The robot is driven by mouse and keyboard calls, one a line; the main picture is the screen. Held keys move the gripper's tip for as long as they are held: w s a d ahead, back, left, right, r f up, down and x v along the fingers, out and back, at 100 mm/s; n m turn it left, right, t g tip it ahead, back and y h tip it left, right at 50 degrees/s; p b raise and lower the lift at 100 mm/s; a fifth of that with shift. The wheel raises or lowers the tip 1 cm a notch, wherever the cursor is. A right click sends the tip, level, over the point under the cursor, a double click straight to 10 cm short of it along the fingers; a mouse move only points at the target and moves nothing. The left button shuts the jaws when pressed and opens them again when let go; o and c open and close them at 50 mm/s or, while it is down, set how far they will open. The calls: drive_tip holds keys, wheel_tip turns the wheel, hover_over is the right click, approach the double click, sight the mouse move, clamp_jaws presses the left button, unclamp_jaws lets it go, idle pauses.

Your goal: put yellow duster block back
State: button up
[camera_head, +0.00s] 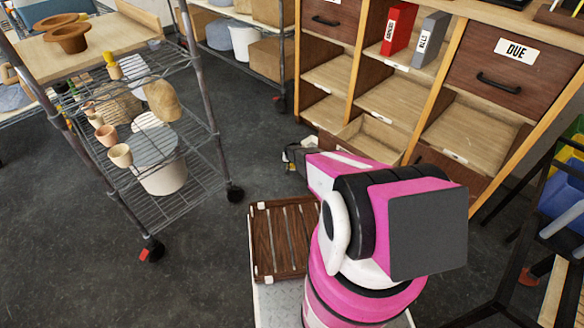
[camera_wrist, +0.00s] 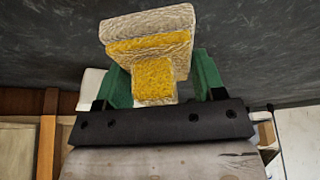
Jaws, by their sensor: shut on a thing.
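The yellow duster block (camera_wrist: 152,79) shows in the wrist view as a block with yellow faces and pale, rough-textured layers. My gripper (camera_wrist: 160,68) has green fingers on either side of it and is shut on it. The block sticks out beyond the fingers, over dark grey floor. In the head view, my pink and white arm reaches away toward the wooden cabinet (camera_head: 434,95), and it hides the gripper's fingers and the block.
A wire cart (camera_head: 130,190) at left carries brown hats (camera_head: 72,38), small pots (camera_head: 120,155) and a bucket (camera_head: 160,170). An open drawer (camera_head: 372,140) juts from the cabinet. A slatted wooden tray (camera_head: 285,238) lies beside my arm. Floor between cart and cabinet is clear.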

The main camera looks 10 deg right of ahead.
sight(292, 166)
drive_tip(key=shift+w+d+f, duration=0.25)
drive_tip(key=shift+d+f, duration=0.05)
drive_tip(key=shift+f, duration=1.9)
drive_tip(key=shift+f, duration=0.1)
drive_tip(key=o, duration=0.8)
drive_tip(key=shift+o, duration=0.2)
